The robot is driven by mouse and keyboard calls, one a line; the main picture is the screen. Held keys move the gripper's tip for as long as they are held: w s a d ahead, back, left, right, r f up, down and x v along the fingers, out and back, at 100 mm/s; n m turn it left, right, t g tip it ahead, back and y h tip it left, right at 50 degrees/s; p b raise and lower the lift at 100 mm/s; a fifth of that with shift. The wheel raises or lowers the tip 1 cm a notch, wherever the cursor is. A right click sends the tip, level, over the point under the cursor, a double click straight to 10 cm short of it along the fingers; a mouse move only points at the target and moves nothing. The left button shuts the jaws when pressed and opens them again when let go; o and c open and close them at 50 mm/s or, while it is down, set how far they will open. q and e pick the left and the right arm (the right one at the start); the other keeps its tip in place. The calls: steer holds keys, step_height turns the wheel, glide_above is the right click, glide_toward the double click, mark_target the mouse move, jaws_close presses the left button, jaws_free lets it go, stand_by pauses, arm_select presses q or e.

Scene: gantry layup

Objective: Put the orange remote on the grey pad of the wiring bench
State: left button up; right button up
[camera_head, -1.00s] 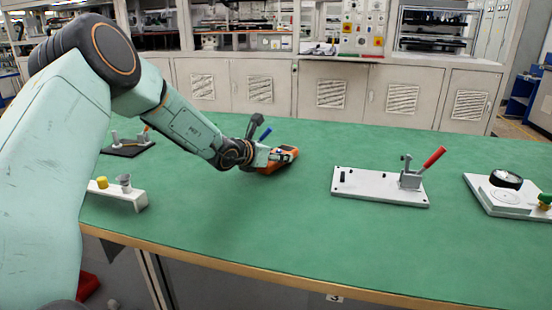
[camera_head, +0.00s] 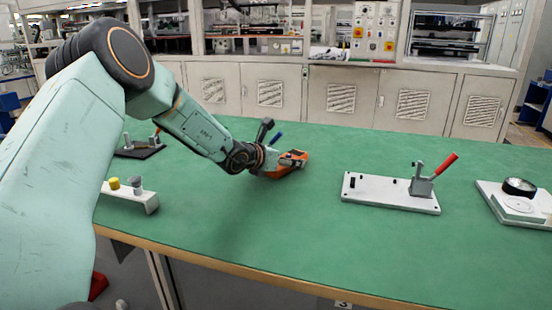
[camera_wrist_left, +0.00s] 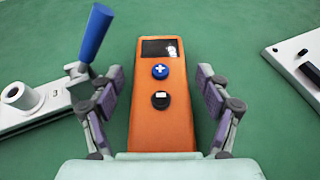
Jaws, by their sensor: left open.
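The orange remote (camera_wrist_left: 162,90) lies between the fingers of my left gripper (camera_wrist_left: 165,103) in the left wrist view. It has a dark screen, a blue plus button and a dark button. Both fingers stand apart with green gaps beside the remote. In the head view the remote (camera_head: 289,165) is on the green bench top, partly hidden by my left gripper (camera_head: 280,161). I cannot make out a grey pad of a wiring bench in either view. My right gripper is not in view.
A fixture with a blue lever (camera_wrist_left: 93,36) stands close left of the gripper. A white plate with a red-handled clamp (camera_head: 391,192) lies to the right, a gauge plate (camera_head: 515,203) beyond it. A white rack (camera_head: 132,194) stands left. The front middle of the green bench (camera_head: 260,230) is clear.

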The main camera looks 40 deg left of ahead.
arm_select(q)
steer(key=p+v, duration=0.2)
steer(key=v, duration=0.4)
steer(key=shift+s+r, duration=0.1)
steer(key=shift+r, duration=0.2)
steer(key=p+v, duration=0.3)
steer(key=p, duration=0.1)
steer(key=shift+s+a+r, duration=0.1)
steer(key=shift+s, duration=0.2)
steer(key=shift+p+v, duration=1)
steer(key=shift+p, duration=0.15)
steer(key=shift+s, duration=0.1)
steer(key=shift+f, duration=0.25)
